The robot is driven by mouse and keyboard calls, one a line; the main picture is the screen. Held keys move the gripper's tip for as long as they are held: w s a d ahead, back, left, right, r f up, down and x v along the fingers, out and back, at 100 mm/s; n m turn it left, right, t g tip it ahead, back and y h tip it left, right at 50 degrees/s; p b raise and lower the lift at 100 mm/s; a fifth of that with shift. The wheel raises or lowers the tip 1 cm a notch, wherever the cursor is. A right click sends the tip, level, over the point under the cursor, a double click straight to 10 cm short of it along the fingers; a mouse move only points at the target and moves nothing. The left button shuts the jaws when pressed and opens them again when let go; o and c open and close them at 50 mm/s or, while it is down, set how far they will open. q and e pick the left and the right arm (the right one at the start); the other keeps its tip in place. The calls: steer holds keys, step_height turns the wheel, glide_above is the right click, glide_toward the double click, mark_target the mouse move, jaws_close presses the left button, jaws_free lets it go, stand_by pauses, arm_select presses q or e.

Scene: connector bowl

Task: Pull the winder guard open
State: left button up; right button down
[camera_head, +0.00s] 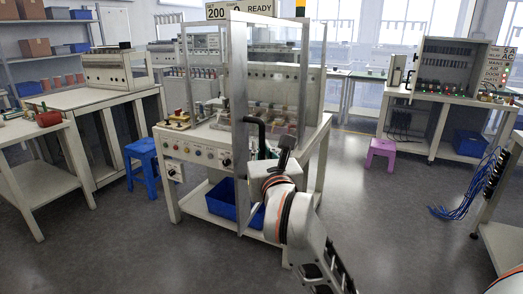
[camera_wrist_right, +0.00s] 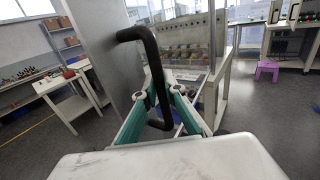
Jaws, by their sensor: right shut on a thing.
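The winder guard (camera_head: 239,110) is a tall metal-framed clear panel on the winder bench in the middle of the head view. Its near upright stands in front of the bench. A black bent handle (camera_head: 260,130) is fixed to this upright. My right gripper (camera_head: 273,153) reaches it from below right. In the right wrist view, the handle (camera_wrist_right: 153,65) runs down between the teal fingers of the gripper (camera_wrist_right: 160,90), which are shut on it. The guard's grey frame (camera_wrist_right: 97,60) shows left of the handle there. My left gripper is not in view.
The winder bench (camera_head: 195,150) has knobs along its front and a blue bin (camera_head: 222,200) on its lower shelf. A blue stool (camera_head: 143,160) stands to its left, a purple stool (camera_head: 381,152) to its right. Blue cables (camera_head: 470,200) hang at the right. The floor between is clear.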

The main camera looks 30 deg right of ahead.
steer(key=shift+s+d, duration=0.2)
steer(key=shift+d, duration=0.05)
stand_by(0.3)
steer(key=c, duration=2.1)
jaws_free()
steer(key=v, duration=0.7)
steer(key=shift+s, duration=0.2)
steer(key=shift+r, duration=0.1)
